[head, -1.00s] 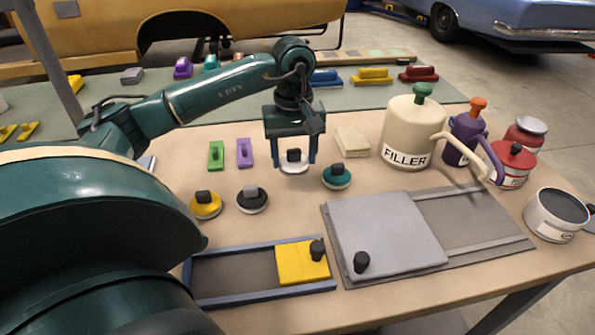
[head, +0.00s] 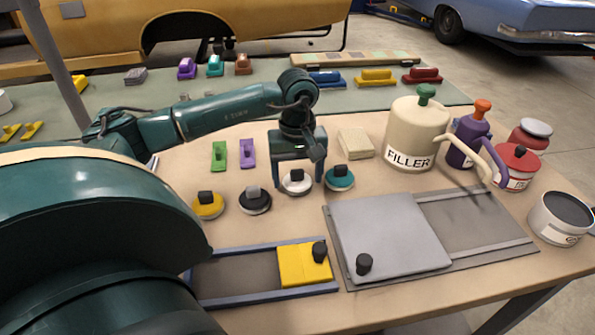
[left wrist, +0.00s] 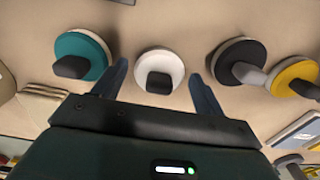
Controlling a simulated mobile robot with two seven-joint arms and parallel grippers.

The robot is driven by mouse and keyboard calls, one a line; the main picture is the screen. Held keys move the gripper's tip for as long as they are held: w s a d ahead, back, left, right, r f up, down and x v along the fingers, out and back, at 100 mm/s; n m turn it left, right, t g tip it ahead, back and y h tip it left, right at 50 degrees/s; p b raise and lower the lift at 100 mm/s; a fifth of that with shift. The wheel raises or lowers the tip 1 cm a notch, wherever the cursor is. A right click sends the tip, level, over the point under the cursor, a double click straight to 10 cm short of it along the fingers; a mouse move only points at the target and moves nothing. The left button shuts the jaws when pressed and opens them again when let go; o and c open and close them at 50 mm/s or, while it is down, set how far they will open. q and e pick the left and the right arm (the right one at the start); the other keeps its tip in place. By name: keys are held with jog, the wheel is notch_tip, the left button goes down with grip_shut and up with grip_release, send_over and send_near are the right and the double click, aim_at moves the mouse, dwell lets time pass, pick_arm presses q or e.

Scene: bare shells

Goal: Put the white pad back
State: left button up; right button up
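The white pad (head: 297,184), a round disc with a black knob, rests on the table in a row between the black pad (head: 255,202) and the teal pad (head: 340,179). My left gripper (head: 299,180) is low over it, with one finger on each side. In the left wrist view the white pad (left wrist: 160,66) sits between the spread fingers (left wrist: 158,75), with a narrow gap at each side. The left gripper is open. My right gripper is not in view.
The yellow pad (head: 208,206) ends the row at left. Green (head: 219,154) and purple (head: 248,153) blocks and a cream pad (head: 356,143) lie behind. A filler can (head: 416,134) stands right. A grey plate (head: 388,235) and a blue-framed tray (head: 235,275) lie in front.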

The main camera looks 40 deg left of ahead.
aim_at(297, 172)
pick_arm(q)
jog(key=shift+o, duration=0.7)
jog(key=shift+r, duration=0.1)
jog(key=shift+r, duration=0.25)
notch_tip(297, 172, up, 12)
jog(key=shift+f, duration=0.15)
